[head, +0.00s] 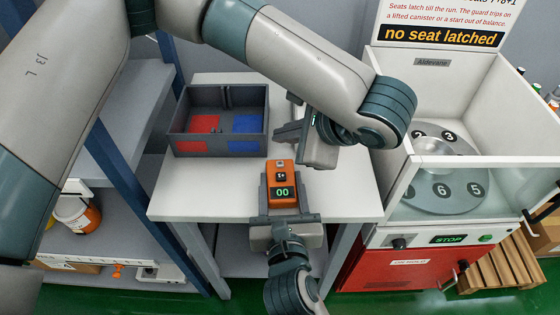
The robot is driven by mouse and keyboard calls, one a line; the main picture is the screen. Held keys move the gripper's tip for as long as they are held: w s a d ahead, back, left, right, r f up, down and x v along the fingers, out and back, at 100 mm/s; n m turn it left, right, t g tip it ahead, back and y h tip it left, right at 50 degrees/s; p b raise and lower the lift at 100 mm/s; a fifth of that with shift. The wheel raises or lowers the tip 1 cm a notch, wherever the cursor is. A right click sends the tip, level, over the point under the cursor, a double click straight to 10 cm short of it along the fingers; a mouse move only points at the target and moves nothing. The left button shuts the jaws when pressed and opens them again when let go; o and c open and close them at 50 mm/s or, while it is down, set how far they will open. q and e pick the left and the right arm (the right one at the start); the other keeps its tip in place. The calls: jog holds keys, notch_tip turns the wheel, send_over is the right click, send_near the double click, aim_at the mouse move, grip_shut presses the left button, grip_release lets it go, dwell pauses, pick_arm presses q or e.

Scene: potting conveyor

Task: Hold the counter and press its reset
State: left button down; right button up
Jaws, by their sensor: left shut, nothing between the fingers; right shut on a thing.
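The orange counter (281,167) is over the front of the white table, its face turned up. Its small green display reads 00, and a dark patch with a small light mark sits above the display. My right gripper (282,189) comes from the front edge and is shut on the counter, one finger on each side. My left gripper (287,131) is shut and empty, a little beyond the counter's far end and apart from it. I cannot tell whether the counter touches the table.
A dark divided tray (176,123) with red and blue floors stands at the back left of the white table (190,195). A centrifuge-like machine (440,190) with numbered seats is at the right, its sign reading "no seat latched". Shelves (115,225) are at the left.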

aim_at(283, 203)
jog(key=o, duration=1)
jog(key=shift+s+d+r, duration=0.1)
jog(key=shift+s+r, duration=0.1)
jog(key=shift+s, duration=1.05)
jog(key=shift+s+d+r, duration=0.1)
jog(key=shift+s+r, duration=0.05)
jog(key=shift+s, duration=1.05)
jog(key=shift+s+d+r, duration=0.1)
jog(key=shift+s+r, duration=0.1)
jog(key=shift+s, duration=1.05)
